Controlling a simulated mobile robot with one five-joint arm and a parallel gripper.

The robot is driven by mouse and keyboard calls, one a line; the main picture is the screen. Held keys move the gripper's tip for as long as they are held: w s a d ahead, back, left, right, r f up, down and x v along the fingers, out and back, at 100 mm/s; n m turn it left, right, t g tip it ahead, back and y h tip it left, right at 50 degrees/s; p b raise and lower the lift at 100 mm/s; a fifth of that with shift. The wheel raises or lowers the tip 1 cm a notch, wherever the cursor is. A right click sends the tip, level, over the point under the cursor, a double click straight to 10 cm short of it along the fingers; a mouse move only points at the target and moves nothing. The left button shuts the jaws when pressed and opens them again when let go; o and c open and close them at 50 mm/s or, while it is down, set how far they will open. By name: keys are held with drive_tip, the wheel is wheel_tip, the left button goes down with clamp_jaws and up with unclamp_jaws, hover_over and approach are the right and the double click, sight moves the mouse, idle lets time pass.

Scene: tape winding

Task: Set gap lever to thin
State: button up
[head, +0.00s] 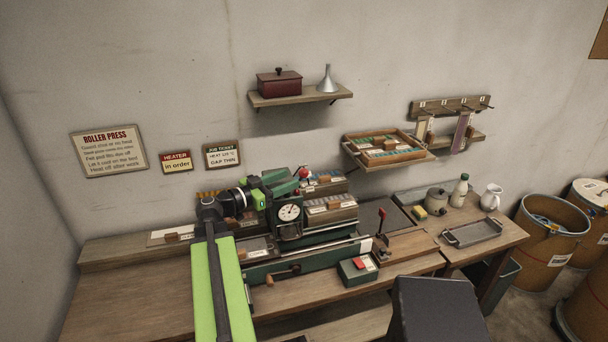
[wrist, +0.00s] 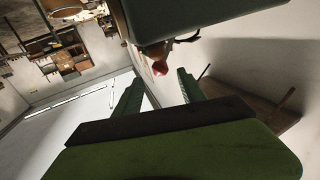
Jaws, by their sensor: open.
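The roller press (head: 289,212) is a dark green machine with a round white dial, standing on the bench. A red knob (head: 304,172) shows just behind its top; I take it for the gap lever, but its marks and setting cannot be read. In the wrist view the red knob (wrist: 160,67) is ahead of my gripper (wrist: 157,82), in line with the space between its two dark green fingers. The fingers are apart, with nothing between them, and do not appear to touch the knob. In the head view my gripper is at the press top, its fingertips hard to make out against it.
A second red-knobbed lever (head: 382,213) stands right of the press. A job ticket (head: 222,155) on the wall reads "GAP THIN". A green box with a red button (head: 358,268) sits at the bench front. A wall shelf (head: 300,95) and a tray of coloured pieces (head: 385,148) are above.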

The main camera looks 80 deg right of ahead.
sight(300, 175)
drive_tip(key=x, duration=0.7)
drive_tip(key=shift+s+d, duration=0.1)
clamp_jaws()
idle(1.1)
